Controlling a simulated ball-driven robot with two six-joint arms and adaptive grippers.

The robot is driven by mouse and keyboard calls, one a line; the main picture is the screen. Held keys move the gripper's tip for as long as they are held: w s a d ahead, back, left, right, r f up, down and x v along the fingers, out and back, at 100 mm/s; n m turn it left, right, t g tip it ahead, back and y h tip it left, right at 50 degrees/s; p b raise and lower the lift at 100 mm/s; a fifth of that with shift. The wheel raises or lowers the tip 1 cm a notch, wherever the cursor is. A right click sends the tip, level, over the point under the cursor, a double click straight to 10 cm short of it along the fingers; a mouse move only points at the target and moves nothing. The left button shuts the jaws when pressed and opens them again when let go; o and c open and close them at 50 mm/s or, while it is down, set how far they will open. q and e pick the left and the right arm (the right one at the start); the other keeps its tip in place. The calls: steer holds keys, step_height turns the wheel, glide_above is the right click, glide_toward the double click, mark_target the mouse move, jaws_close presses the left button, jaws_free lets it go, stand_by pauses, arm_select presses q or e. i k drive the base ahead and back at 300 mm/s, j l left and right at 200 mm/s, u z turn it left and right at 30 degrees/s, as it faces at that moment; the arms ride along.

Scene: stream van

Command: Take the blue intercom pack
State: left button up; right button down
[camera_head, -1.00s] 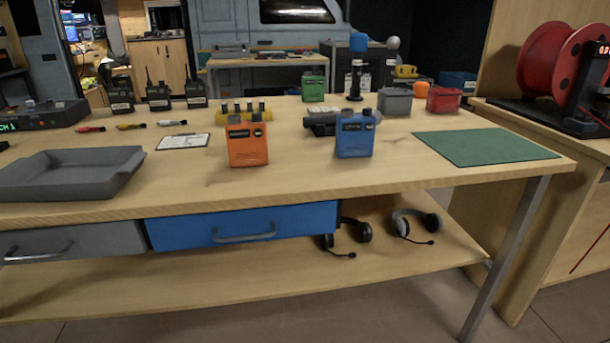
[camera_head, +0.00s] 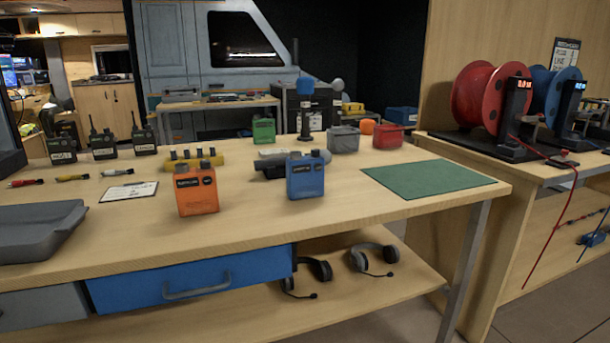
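The blue intercom pack (camera_head: 305,177) stands upright on the wooden table (camera_head: 262,226), right of the middle and near the front. An orange pack (camera_head: 197,191) of like shape stands to its left, and a green one (camera_head: 263,131) stands farther back. Neither of my grippers shows in the head view, so I cannot see whether they are open or shut.
A green mat (camera_head: 425,179) lies right of the blue pack. A grey tray (camera_head: 38,228) is at the left front. Behind the pack are a dark device, a grey box (camera_head: 344,139) and a red box (camera_head: 387,137). Cable reels (camera_head: 487,97) stand on the right bench.

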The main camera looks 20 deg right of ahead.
mark_target(302, 182)
steer(key=l+u, duration=0.35)
steer(key=l, duration=0.2)
steer(key=l+u, duration=0.35)
steer(key=l, duration=0.15)
steer(key=k+l+u, duration=0.15)
steer(key=l+u, duration=0.2)
steer(key=l, duration=0.15)
